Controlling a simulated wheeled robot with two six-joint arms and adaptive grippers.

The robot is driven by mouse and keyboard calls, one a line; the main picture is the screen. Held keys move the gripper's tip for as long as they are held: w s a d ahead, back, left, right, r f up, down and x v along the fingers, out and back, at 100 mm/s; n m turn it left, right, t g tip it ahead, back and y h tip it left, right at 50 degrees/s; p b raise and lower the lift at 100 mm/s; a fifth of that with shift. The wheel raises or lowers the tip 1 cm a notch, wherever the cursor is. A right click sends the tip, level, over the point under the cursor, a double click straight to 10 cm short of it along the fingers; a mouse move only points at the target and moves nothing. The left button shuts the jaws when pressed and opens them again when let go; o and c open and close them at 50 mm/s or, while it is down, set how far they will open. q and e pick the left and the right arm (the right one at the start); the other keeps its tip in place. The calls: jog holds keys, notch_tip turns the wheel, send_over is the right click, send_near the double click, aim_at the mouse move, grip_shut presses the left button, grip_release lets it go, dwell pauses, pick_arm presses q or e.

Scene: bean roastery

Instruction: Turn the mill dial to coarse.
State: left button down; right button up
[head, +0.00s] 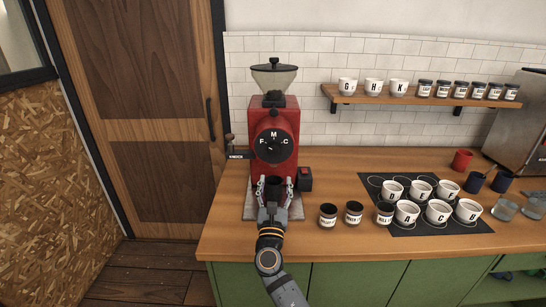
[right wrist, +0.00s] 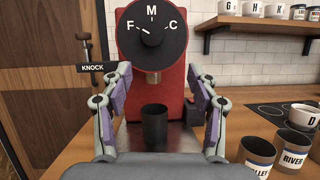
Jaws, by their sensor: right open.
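The red mill (head: 274,168) stands on the counter with a smoky hopper on top. Its round black dial (head: 273,147) carries the letters F, M and C from left over the top to right. In the right wrist view the dial (right wrist: 152,38) fills the top middle, and its pale pointer mark appears to lean toward F. My right gripper (head: 275,190) is open in front of the mill, below the dial. In the right wrist view its fingers (right wrist: 158,88) stand wide apart with nothing gripped. My left gripper is not in view.
A dark cup (right wrist: 154,126) stands under the mill spout, beyond my fingers. A knock lever (head: 238,155) sticks out left of the mill, and a dark box with a red top (head: 304,180) stands right. Labelled jars (head: 328,216) and a mat (head: 375,182) with cups lie further right.

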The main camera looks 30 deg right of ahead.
aim_at(274, 151)
jog(key=shift+n+t, duration=0.3)
jog(key=shift+n, duration=0.6)
jog(key=p+x, duration=0.1)
jog(key=x, duration=0.4)
jog(key=a+p+x, duration=0.1)
jog(key=p+x, duration=0.1)
jog(key=x, duration=0.2)
jog(key=shift+w+d+r, duration=0.2)
jog(key=shift+w+r, duration=0.2)
jog(key=shift+w, duration=0.15)
jog(key=shift+w+d+r+p, duration=0.1)
jog(key=shift+w+d+p, duration=0.15)
jog(key=shift+w+p, duration=0.1)
